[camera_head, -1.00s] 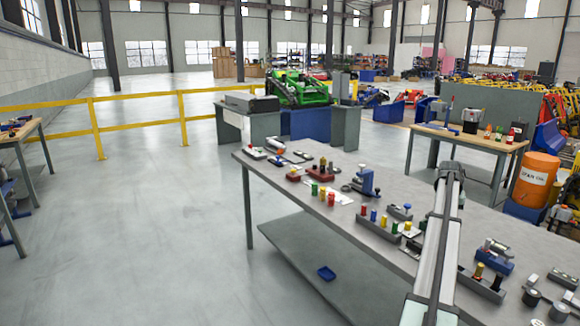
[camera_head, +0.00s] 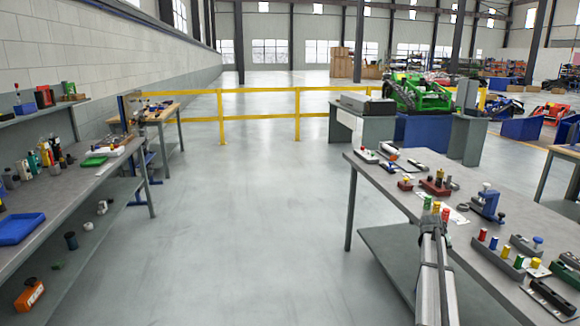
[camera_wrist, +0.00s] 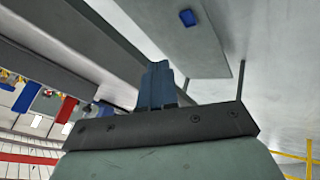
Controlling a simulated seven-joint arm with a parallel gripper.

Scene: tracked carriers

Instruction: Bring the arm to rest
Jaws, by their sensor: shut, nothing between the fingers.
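My gripper (camera_wrist: 158,68) shows in the wrist view with its two dark blue-grey fingers together and nothing between them. In the head view my arm stretches forward from the bottom edge. Its far end (camera_head: 433,222) appears by the near edge of the right workbench (camera_head: 388,192), in front of some small coloured cylinders. I cannot tell its exact height over the bench. No object is held.
The right workbench carries a blue clamp-like device (camera_head: 487,203) and several small parts. A left bench (camera_head: 75,178) holds bottles and a blue tray (camera_head: 20,228). Open floor (camera_head: 250,220) lies between them, with a yellow railing (camera_head: 258,116) behind.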

